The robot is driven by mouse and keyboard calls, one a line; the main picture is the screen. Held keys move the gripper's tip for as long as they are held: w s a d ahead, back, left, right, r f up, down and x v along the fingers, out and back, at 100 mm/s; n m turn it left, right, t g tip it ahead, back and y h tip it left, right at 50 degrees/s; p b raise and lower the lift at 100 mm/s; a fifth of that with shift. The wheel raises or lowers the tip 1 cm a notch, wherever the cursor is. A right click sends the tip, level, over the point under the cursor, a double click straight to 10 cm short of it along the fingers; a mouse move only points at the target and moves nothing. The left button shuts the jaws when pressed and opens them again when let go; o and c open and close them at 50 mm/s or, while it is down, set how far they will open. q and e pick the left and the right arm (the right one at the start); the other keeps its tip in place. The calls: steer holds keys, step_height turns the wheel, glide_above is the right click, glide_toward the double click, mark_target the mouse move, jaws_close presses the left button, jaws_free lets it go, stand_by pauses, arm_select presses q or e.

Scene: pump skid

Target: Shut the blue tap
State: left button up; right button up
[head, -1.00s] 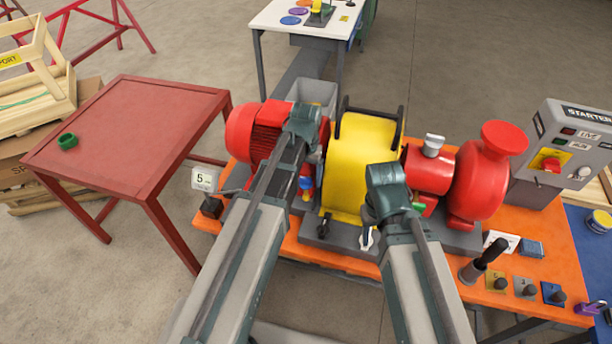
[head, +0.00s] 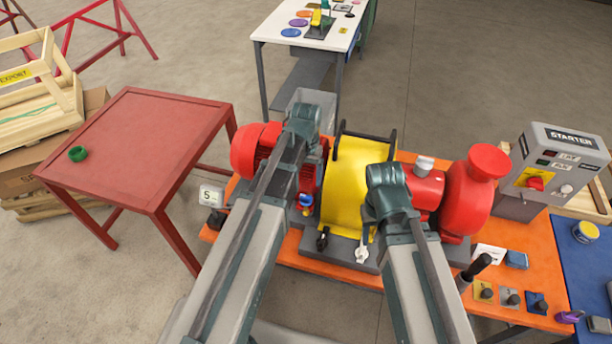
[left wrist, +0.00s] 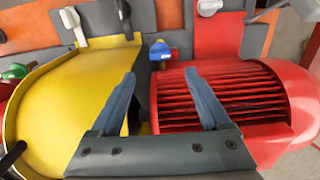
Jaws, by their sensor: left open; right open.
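The blue tap (head: 305,200) sits low between the yellow guard and the red motor, partly hidden beside my left arm. It shows clearly in the left wrist view (left wrist: 160,51), beyond my fingertips and apart from them. My left gripper (left wrist: 162,78) is open and empty, its fingers pointing toward the tap's side, one over the yellow guard and one over the motor. In the head view my left wrist (head: 303,122) hides its own fingers. My right gripper (head: 386,190) is over the skid, right of the yellow guard; its fingertips are hidden.
The yellow guard (left wrist: 75,105) and finned red motor (left wrist: 235,100) flank the tap. The red pump (head: 472,190) stands right of my right gripper.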

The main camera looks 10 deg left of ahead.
arm_select(q)
step_height(320, 180, up, 5)
steer(key=p, duration=0.4)
steer(key=shift+f, duration=0.1)
steer(key=s+d+f+m+b, duration=0.1)
steer(key=s+d+f+b, duration=0.4)
steer(key=s+f+b, duration=0.2)
steer(key=s+d+f+m+y+b, duration=0.1)
steer(key=s+d+f+m+b, duration=0.1)
steer(key=s+d+f+b, duration=0.3)
step_height(320, 180, down, 6)
steer(key=s+b, duration=0.3)
steer(key=b, duration=0.3)
steer(key=shift+c, duration=0.2)
stand_by(0.4)
